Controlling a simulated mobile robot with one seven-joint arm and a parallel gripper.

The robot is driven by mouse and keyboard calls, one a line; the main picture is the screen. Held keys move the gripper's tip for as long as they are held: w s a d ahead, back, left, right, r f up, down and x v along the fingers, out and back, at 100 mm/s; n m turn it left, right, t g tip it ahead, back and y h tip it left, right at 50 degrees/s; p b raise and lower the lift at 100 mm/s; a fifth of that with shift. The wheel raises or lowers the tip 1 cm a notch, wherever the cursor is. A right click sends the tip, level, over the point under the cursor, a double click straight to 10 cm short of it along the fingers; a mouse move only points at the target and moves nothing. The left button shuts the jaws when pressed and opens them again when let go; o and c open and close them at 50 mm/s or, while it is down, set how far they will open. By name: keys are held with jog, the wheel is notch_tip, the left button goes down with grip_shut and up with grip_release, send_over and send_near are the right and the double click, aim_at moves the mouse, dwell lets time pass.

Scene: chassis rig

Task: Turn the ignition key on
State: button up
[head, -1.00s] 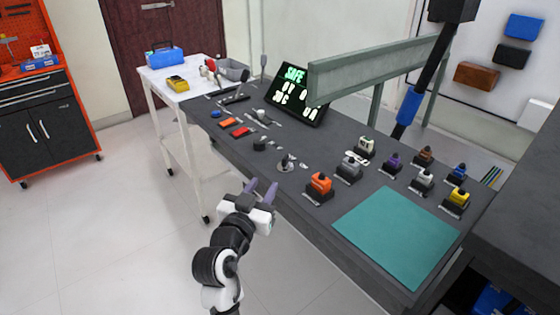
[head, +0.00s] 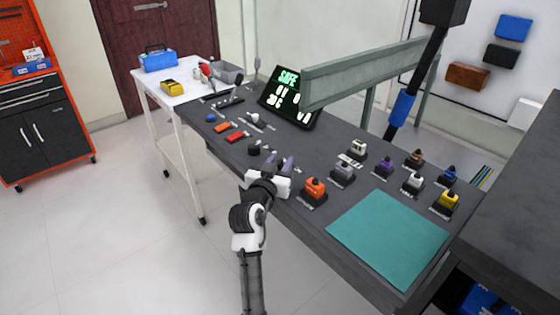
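My gripper (head: 280,162) reaches over the near edge of the dark console (head: 330,143), its two purple-grey fingers apart. In the earlier frame a round silver fitting, which looks like the ignition switch, sits on the console near its front edge. That spot is now at my fingers and mostly covered by them. I cannot tell whether the fingers touch the key, or which way the key is turned. The display (head: 288,98) at the back of the console shows "SAFE" in green.
A black knob (head: 254,149) and a red switch (head: 236,137) are left of my gripper. An orange-topped block (head: 314,187) stands close on its right, with several other blocks beyond. A teal mat (head: 388,237) lies bare at right. A green-grey rail (head: 370,70) rises behind.

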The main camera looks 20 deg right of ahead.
grip_shut()
jog(key=shift+f+b, duration=0.2)
jog(key=shift+b, duration=0.35)
jog(key=shift+w+m+g+h+b, duration=0.1)
jog(key=shift+m+g+h+b, duration=0.3)
jog(key=shift+h+b, duration=0.1)
jog(key=m+g+h+b, duration=0.1)
jog(key=b, duration=0.1)
jog(key=m+g+h+b, duration=0.1)
jog(key=b, duration=0.1)
jog(key=shift+f+g, duration=0.2)
jog(key=shift+g, duration=0.1)
jog(key=m+g+h+b, duration=0.1)
jog(key=m+g+b, duration=0.1)
jog(key=g, duration=0.1)
jog(key=m+g+h+b, duration=0.2)
jog(key=g+b, duration=0.1)
jog(key=shift+r+m+b, duration=0.15)
jog(key=shift+m+b, duration=0.15)
jog(key=shift+r+m+g+b, duration=0.1)
jog(key=shift+m+g+b, duration=0.5)
jog(key=shift+m+g, duration=0.9)
jog(key=shift+r+m+g+b, duration=0.1)
jog(key=shift+m+g+b, duration=0.6)
jog(key=shift+g, duration=1.7)
